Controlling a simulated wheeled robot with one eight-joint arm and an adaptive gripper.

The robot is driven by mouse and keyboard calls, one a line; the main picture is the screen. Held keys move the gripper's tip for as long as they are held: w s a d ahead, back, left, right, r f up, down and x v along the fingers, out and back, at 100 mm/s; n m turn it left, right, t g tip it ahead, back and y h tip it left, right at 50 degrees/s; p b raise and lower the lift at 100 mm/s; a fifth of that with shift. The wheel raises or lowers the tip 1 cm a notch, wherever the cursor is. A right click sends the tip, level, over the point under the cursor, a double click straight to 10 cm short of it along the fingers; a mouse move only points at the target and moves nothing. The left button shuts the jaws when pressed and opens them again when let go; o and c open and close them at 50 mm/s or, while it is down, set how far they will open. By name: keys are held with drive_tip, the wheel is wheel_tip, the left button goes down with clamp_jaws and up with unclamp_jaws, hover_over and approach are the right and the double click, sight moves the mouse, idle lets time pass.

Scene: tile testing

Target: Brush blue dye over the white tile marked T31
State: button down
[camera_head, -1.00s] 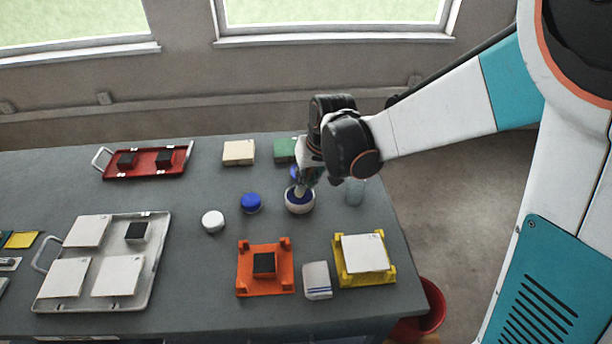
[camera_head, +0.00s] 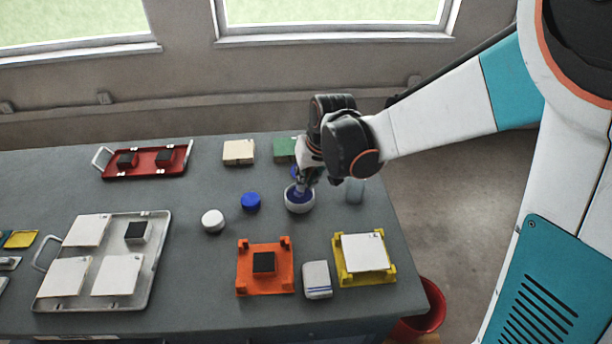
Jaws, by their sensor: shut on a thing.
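My gripper (camera_head: 306,178) points down over a small white bowl (camera_head: 299,207) that holds blue dye. It is shut on a brush, which is mostly hidden by the fingers; its bluish lower end (camera_head: 300,191) is at the mouth of the bowl. A white tile (camera_head: 364,252) lies on a yellow holder (camera_head: 350,278) at the front right. Several more white tiles, one of them at the back left (camera_head: 87,230), lie on a grey metal tray (camera_head: 150,270) at the left. The tile marks are too small to read, so I cannot tell which is T31.
An orange holder (camera_head: 265,285) with a black block and a white-and-blue pad (camera_head: 317,280) stand in front of the bowl. A blue lid (camera_head: 251,201), a white lid (camera_head: 213,221) and a clear glass (camera_head: 355,191) are near it. A red tray (camera_head: 175,170) lies behind.

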drive_tip(key=shift+r, duration=0.1)
drive_tip(key=shift+r+p, duration=2.55)
drive_tip(key=shift+r, duration=0.85)
drive_tip(key=shift+f, duration=0.1)
